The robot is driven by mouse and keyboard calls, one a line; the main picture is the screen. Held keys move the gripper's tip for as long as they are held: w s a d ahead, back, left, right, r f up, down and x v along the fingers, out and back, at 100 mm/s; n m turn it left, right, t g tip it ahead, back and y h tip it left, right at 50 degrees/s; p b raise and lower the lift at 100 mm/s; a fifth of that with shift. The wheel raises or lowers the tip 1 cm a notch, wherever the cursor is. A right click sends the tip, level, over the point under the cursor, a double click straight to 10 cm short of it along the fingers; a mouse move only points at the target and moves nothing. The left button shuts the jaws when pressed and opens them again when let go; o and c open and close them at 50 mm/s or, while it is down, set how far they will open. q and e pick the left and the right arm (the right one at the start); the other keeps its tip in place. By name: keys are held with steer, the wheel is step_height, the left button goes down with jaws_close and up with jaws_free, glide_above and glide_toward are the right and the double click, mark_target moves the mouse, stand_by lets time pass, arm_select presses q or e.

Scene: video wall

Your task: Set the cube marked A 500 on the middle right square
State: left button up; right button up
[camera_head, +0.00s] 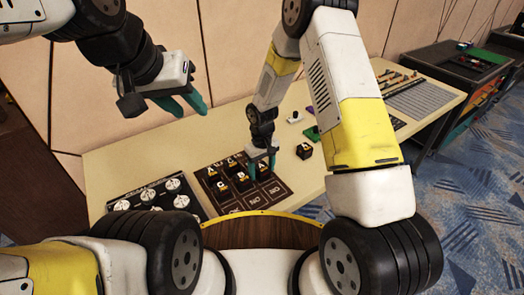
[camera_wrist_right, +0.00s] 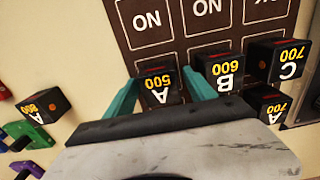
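The cube marked A 500 (camera_wrist_right: 158,86) is black with yellow and white lettering. In the right wrist view it is between the fingers of my right gripper (camera_wrist_right: 163,76), over the dark board (camera_wrist_right: 193,45). It appears at the middle right square as seen from the head. Whether the fingers press on it or leave a small gap is unclear, and its underside is hidden. In the head view my right gripper (camera_head: 262,160) points down over the board (camera_head: 232,208). My left gripper (camera_head: 182,104) is raised at the upper left, open and empty.
The B 600 cube (camera_wrist_right: 224,75) stands close beside one right finger. The C 700 cube (camera_wrist_right: 276,60) and A 700 cube (camera_wrist_right: 266,103) are further along. The A 800 cube (camera_wrist_right: 45,104) sits off the board. A dial panel (camera_head: 158,194) lies left of the board.

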steer(key=shift+r, duration=0.1)
step_height(320, 180, up, 12)
step_height(320, 180, up, 18)
steer(key=m+t+y, duration=0.1)
steer(key=m+t, duration=0.2)
glide_above(262, 166)
steer(key=s+d, duration=0.6)
steer(key=d, duration=0.2)
steer(key=s+d+r+m+t, duration=0.1)
steer(key=s+d+r, duration=0.1)
steer(key=s, duration=0.3)
steer(key=s+d+r+m+t, duration=0.1)
steer(key=s+d+r, duration=0.1)
steer(key=s+r, duration=0.2)
steer(key=s+d+r+m+t+y, duration=0.1)
steer(key=s+d+r, duration=0.1)
steer(key=s, duration=0.4)
steer(key=shift+s+r, duration=0.25)
steer(key=shift+r, duration=0.3)
